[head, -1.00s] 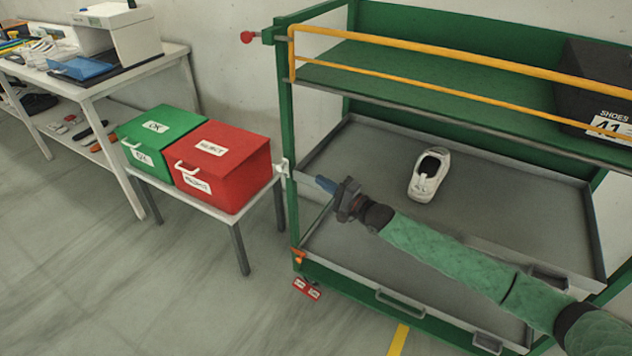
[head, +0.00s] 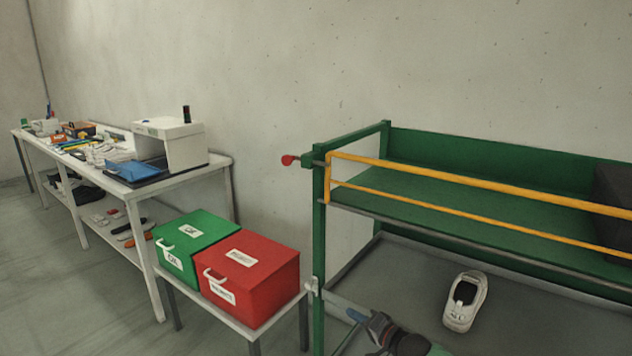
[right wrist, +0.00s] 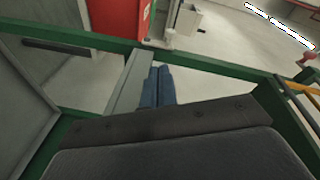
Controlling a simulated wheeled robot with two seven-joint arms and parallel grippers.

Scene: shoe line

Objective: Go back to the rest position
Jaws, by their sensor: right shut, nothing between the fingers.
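My right gripper (head: 358,318) shows at the bottom of the head view, at the left end of the green rack (head: 319,270), over its middle tray. In the right wrist view its blue fingers (right wrist: 157,86) are together with nothing between them. A white shoe (head: 465,302) lies on the tray to the right of the gripper, apart from it. My left gripper is in neither view.
A green box (head: 205,232) and a red box (head: 262,275) stand on a low table left of the rack. A yellow rail (head: 480,183) crosses the upper shelf. A long white table (head: 150,200) with tools and shoes stands further left.

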